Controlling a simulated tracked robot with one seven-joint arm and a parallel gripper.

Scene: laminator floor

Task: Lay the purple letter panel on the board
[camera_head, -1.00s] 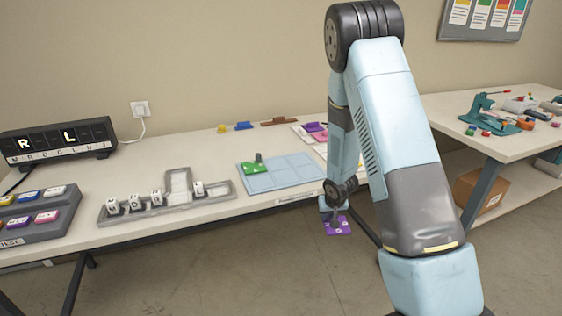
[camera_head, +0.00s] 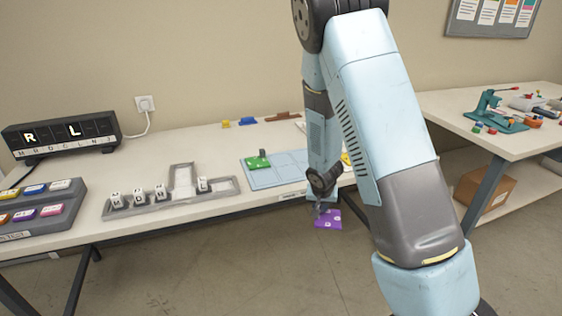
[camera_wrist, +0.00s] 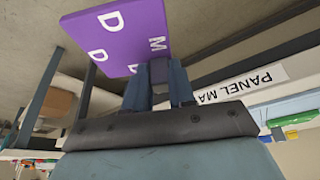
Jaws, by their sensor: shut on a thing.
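The purple letter panel (camera_head: 328,218) is held by my gripper (camera_head: 320,206) in front of the table's front edge, over the floor, below the table top. The wrist view shows the panel (camera_wrist: 118,32) with white letters, gripped at its edge between the fingers of my gripper (camera_wrist: 158,82). The board (camera_head: 268,180) is a light blue flat plate with marked cells on the table, left of and beyond my gripper. A green panel (camera_head: 256,163) with a dark knob lies in its far left cell. My arm hides the board's right side.
A grey rack (camera_head: 172,200) with several white letter blocks stands left of the board. A black letter display (camera_head: 68,136) and a button console (camera_head: 40,206) stand further left. A second table (camera_head: 480,120) with tools is at right, a cardboard box (camera_head: 484,190) below it.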

